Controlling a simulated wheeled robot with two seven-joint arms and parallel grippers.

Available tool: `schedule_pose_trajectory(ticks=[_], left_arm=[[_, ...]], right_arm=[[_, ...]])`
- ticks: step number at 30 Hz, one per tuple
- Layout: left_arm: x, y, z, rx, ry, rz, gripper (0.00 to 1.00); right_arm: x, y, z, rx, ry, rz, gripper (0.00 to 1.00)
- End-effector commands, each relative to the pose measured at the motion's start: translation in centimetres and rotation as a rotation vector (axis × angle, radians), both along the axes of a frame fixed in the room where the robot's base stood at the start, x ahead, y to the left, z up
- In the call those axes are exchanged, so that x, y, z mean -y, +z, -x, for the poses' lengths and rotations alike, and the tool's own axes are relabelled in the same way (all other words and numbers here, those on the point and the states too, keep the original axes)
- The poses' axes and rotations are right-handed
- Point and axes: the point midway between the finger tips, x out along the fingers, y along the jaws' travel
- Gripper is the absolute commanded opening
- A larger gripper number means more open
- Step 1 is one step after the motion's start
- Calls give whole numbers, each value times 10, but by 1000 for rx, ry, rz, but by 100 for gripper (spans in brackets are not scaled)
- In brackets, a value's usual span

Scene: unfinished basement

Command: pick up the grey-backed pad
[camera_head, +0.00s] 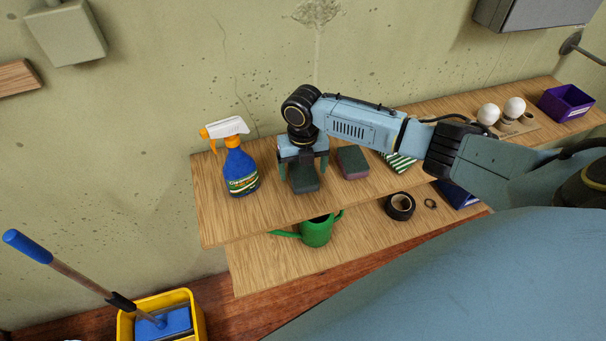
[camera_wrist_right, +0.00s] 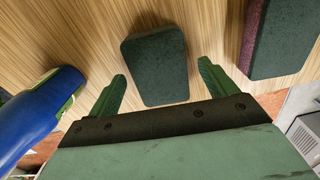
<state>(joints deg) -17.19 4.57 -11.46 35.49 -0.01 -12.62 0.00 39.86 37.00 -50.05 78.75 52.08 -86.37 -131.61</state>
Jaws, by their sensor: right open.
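Two dark-topped pads lie on the upper wooden shelf. The nearer pad (camera_head: 305,180) has a dark grey-green top and dark sides; it shows in the right wrist view (camera_wrist_right: 157,68). The other pad (camera_head: 352,162) lies to its right and shows a maroon side; it is at the upper right of the wrist view (camera_wrist_right: 283,42). Which one is grey-backed I cannot tell for sure. My right gripper (camera_head: 304,172) is open and empty, above the nearer pad, with its fingertips spread to either side of it. My left gripper is not in view.
A blue spray bottle (camera_head: 240,165) stands close left of the gripper. A green striped item (camera_head: 399,162), white bulbs (camera_head: 489,114) and a purple bin (camera_head: 566,103) are farther right. The lower shelf (camera_head: 262,262) holds a green watering can (camera_head: 317,231) and black tape (camera_head: 400,206).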

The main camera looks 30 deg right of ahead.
Motion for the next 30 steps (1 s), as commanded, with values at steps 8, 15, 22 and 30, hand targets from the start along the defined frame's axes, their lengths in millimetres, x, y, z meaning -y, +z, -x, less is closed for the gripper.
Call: schedule_pose_trajectory(ticks=[8,15,22,30], left_arm=[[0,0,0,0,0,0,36],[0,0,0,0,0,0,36],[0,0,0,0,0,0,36],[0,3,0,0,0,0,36]], right_arm=[[0,0,0,0,0,0,68],[0,1,0,0,-1,0,37],[0,1,0,0,-1,0,37],[1,30,-1,4,0,-1,37]])
